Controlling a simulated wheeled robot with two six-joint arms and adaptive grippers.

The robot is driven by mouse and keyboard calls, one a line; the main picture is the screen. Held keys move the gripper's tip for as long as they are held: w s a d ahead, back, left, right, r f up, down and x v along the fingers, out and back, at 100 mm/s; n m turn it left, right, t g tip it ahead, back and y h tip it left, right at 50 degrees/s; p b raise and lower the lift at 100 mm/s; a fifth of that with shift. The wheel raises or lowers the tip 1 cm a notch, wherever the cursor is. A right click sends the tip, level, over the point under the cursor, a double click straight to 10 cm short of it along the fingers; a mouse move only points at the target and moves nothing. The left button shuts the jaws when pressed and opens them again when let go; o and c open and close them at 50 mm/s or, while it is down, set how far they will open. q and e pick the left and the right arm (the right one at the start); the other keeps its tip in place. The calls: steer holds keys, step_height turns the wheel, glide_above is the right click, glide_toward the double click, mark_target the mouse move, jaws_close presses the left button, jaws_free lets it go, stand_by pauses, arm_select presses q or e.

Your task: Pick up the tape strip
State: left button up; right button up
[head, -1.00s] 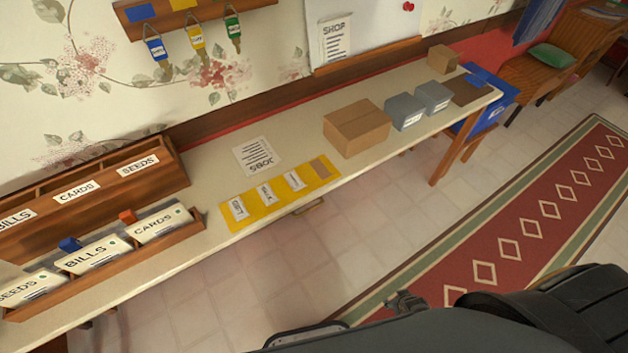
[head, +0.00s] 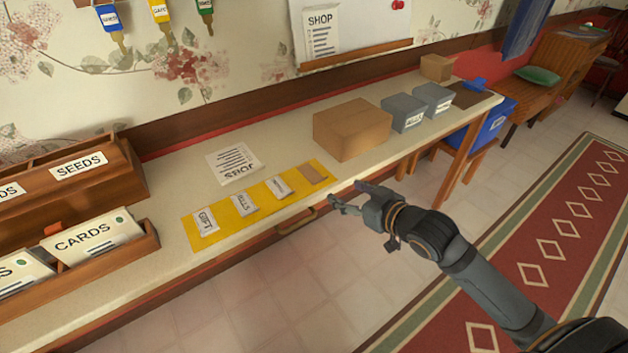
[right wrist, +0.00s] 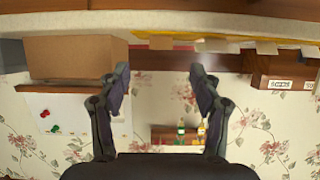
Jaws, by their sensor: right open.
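A plain brown strip (head: 312,173), which looks like the tape strip, lies flat at the right end of the yellow mat (head: 190,236) near the table's front edge. White labelled strips lie beside it on the mat. My right gripper (head: 346,196) is open and empty, just off the table's front edge, to the right of and nearer than the brown strip, not touching it. In the right wrist view my open fingers (right wrist: 160,78) have nothing between them; the mat's yellow edge (right wrist: 220,46) shows beyond them. My left gripper is not in view.
A cardboard box (head: 352,130) and grey boxes (head: 404,112) stand right of the mat. A "JOBS" sheet (head: 233,162) lies behind it. A card tray (head: 110,262) is at left. A drawer handle (head: 298,222) sticks out below the table's front edge.

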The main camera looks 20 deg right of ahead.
mark_target(323, 180)
steer(key=x, duration=0.3)
steer(key=b+x, duration=0.1)
steer(key=x, duration=0.2)
steer(key=b+x, duration=0.1)
steer(key=x, duration=0.2)
steer(key=shift+w+a+r, duration=0.1)
steer(key=shift+a+r, duration=0.05)
steer(key=shift+r, duration=0.1)
steer(key=shift+w+a+f, duration=0.1)
steer(key=shift+w+f, duration=0.05)
steer(key=shift+w, duration=0.15)
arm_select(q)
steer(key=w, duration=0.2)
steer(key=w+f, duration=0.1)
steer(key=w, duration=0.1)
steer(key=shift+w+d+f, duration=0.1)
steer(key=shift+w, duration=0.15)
arm_select(e)
steer(key=c, duration=0.9)
